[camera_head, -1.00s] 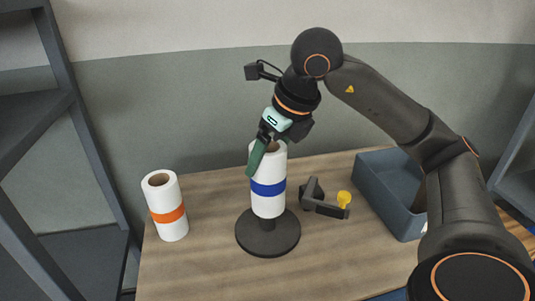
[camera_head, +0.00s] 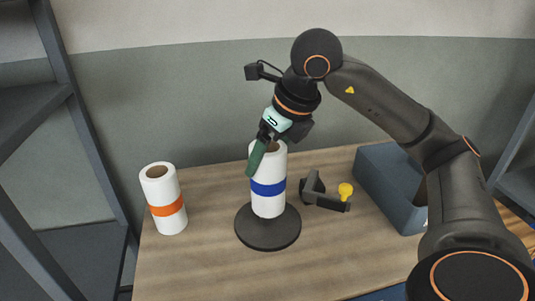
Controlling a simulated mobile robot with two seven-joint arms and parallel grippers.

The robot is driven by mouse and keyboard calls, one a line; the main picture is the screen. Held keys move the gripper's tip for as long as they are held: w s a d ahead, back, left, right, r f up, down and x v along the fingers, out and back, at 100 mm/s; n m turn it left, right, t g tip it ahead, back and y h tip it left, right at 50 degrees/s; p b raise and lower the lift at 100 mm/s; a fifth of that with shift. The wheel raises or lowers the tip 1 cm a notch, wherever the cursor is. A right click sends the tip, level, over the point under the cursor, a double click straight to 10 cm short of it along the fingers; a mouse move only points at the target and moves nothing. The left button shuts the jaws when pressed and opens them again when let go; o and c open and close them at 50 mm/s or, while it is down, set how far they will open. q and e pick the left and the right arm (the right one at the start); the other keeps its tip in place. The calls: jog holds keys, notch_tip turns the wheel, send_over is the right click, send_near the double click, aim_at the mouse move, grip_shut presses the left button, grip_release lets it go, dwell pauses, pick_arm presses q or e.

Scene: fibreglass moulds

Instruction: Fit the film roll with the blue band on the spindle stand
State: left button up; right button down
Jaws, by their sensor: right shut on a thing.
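The white film roll with the blue band (camera_head: 268,203) is upright over the round dark base of the spindle stand (camera_head: 268,238). The roll's lower end is at or just above the base, and I cannot tell whether it touches. The spindle itself is hidden by the roll. My right gripper (camera_head: 261,155) comes from above and is shut on the roll's upper rim, with a green finger along its left side. The other finger is hidden. My left gripper is not in view.
A white roll with an orange band (camera_head: 165,215) stands on the wooden table (camera_head: 200,268) at left. A dark bracket with a yellow knob (camera_head: 345,190) lies right of the stand. A blue-grey bin (camera_head: 385,197) is farther right, partly behind my right arm. A dark shelf frame (camera_head: 75,130) is at far left.

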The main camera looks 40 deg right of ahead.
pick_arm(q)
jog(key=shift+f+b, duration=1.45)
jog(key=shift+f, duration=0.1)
pick_arm(e)
jog(key=shift+f, duration=1.75)
grip_release()
pick_arm(q)
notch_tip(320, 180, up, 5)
jog(key=p, duration=0.4)
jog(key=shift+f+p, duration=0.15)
jog(key=shift+p, duration=0.15)
pick_arm(e)
jog(key=v, duration=1.2)
jog(key=shift+r, duration=0.25)
